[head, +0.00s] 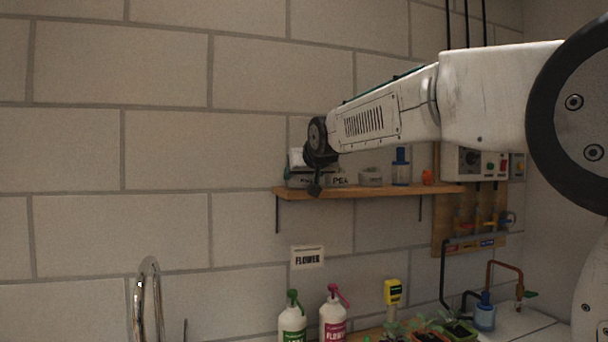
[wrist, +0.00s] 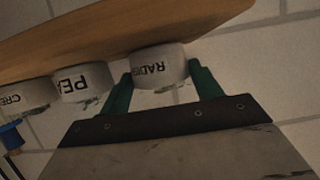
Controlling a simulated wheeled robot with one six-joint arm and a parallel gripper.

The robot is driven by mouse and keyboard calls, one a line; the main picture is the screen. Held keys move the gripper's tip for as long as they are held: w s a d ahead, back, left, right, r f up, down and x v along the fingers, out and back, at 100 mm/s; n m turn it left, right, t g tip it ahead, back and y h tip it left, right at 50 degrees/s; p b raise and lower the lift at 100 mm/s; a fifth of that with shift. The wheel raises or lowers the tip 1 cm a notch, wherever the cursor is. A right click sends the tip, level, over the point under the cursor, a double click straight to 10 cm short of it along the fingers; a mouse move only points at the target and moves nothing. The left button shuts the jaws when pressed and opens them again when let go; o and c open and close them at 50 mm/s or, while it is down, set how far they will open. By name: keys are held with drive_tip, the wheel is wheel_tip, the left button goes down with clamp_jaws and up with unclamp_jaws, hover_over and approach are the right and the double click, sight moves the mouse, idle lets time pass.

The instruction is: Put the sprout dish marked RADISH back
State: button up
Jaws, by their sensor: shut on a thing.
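The sprout dish marked RADISH (wrist: 157,70) is a white round dish with dark lettering, between the two green fingers of my gripper (wrist: 163,82) in the wrist view. The fingers are shut on its sides. The wrist view is turned over, so the wooden shelf (wrist: 120,32) shows above the dish; I see no clear gap between them. In the head view my gripper (head: 315,186) is at the left end of the shelf (head: 375,192), and my arm partly hides the dishes there.
A dish marked PEA (wrist: 84,83) stands beside the RADISH dish, with a dish lettered CRE (wrist: 22,97) beyond it. A blue bottle (head: 401,172) and a small orange thing (head: 427,177) stand farther right on the shelf.

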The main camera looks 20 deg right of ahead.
drive_tip(key=o, duration=1.1)
drive_tip(key=shift+f, duration=0.1)
drive_tip(key=shift+o, duration=0.2)
drive_tip(key=shift+r, duration=0.2)
drive_tip(key=v, duration=1.2)
drive_tip(key=shift+f, duration=0.1)
